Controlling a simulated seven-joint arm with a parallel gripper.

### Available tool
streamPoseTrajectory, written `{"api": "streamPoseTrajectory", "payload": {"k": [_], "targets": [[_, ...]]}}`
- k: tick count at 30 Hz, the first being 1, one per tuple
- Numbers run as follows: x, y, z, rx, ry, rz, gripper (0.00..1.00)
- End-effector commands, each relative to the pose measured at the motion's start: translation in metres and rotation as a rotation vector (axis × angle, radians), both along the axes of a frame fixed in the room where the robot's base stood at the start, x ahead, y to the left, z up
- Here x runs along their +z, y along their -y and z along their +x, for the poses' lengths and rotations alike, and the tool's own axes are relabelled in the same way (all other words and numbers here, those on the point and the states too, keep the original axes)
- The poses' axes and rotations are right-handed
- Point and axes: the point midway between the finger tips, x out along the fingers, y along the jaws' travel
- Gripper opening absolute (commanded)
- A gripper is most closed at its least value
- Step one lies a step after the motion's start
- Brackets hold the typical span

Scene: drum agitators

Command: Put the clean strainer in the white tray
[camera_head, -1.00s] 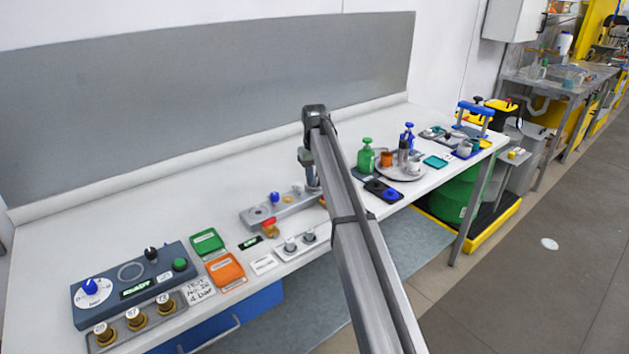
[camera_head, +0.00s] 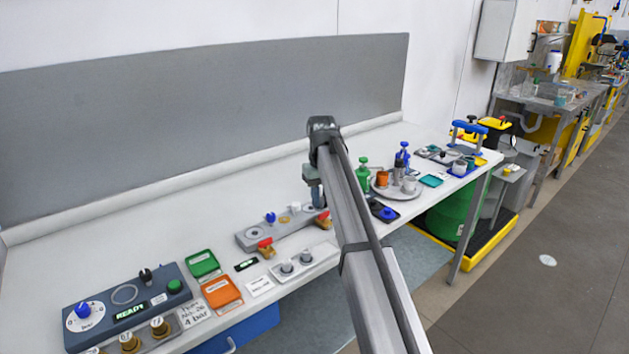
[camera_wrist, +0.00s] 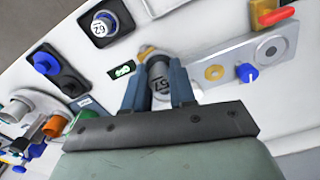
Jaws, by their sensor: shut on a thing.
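My gripper (camera_wrist: 158,95) is shut on a small grey cylinder (camera_wrist: 160,82) with a numbered end and a brass-coloured tip. It looks like a strainer; I cannot tell how clean it is. In the head view my gripper (camera_head: 315,190) is above the bench near the right end of the grey manifold, and the cylinder is hard to make out. A pale tray (camera_head: 318,268) with two round silver pieces lies at the bench's front edge. I cannot tell for certain whether it is the white tray.
The grey manifold (camera_head: 252,236) carries a blue knob and red-handled valves. A dark mat (camera_wrist: 128,20) holds a piece marked 62. Farther right is a round tray (camera_head: 377,192) with cups. A control box (camera_head: 105,292) stands at left. Bench behind the manifold is clear.

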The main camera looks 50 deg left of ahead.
Motion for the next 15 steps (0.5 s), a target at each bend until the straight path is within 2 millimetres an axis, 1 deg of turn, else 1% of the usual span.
{"api": "streamPoseTrajectory", "payload": {"k": [1, 3, 6, 9, 15], "targets": [[-0.008, 0.025, -0.012, 0.000, 0.000, 0.000, 0.00], [-0.015, 0.044, -0.022, 0.001, 0.001, 0.000, 0.00], [-0.020, 0.063, -0.032, 0.004, 0.002, 0.001, 0.00], [-0.023, 0.069, -0.035, 0.007, 0.004, 0.003, 0.00], [-0.026, 0.068, -0.034, 0.014, 0.006, 0.006, 0.00]]}}
